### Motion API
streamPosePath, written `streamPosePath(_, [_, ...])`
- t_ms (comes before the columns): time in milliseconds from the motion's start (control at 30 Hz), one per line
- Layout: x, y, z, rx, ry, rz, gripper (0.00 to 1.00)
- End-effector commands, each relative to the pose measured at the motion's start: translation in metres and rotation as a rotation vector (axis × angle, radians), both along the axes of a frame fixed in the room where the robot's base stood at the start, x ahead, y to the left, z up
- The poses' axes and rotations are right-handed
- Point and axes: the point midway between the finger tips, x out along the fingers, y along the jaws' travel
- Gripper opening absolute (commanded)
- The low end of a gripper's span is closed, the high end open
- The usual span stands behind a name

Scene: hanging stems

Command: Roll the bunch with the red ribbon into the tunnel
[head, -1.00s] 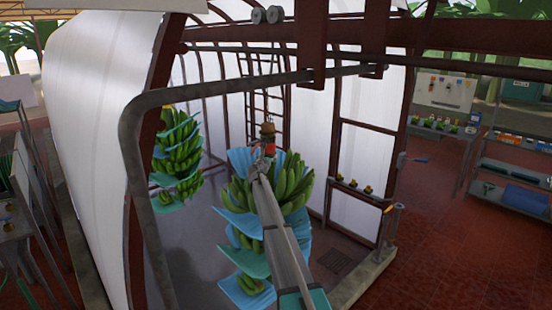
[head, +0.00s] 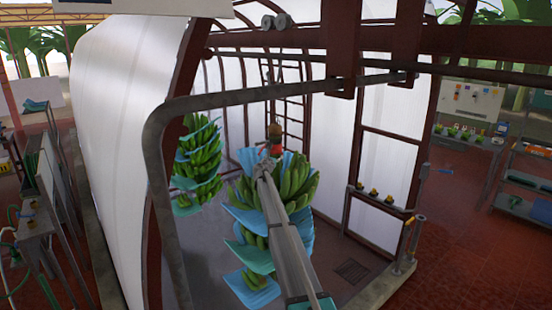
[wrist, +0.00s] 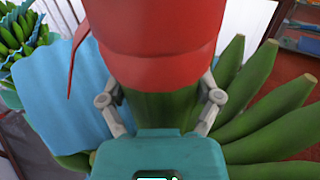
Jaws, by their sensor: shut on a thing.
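The bunch with the red ribbon (head: 298,185) hangs at the tunnel's mouth, green bananas with blue sheets between the hands. Its red ribbon (wrist: 150,58) wraps the stem in the wrist view. My gripper (wrist: 160,100) is shut on the green stem just below the ribbon, one finger on each side. In the head view my arm hides part of the bunch. The tunnel (head: 110,130) has white sheeting over dark red hoops. How far the bunch is inside it is hard to tell.
Another banana bunch (head: 198,160) hangs inside the tunnel at the left. A bent grey pipe (head: 165,190) crosses the near opening. A wheeled trolley (head: 277,21) sits up at the top. A ledge with small yellow-topped items (head: 385,200) stands at the right. The floor inside looks clear.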

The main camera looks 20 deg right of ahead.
Motion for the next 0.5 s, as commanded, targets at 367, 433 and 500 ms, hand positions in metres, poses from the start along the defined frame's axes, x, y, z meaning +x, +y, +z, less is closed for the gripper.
streamPosePath(367, [0.0025, 0.0004, 0.0007, -0.001, -0.001, 0.005, 1.00])
streamPosePath(433, [0.0026, 0.0001, 0.0007, -0.001, -0.001, 0.005, 1.00])
streamPosePath(500, [0.0022, 0.0005, 0.0008, -0.001, 0.000, 0.005, 1.00])
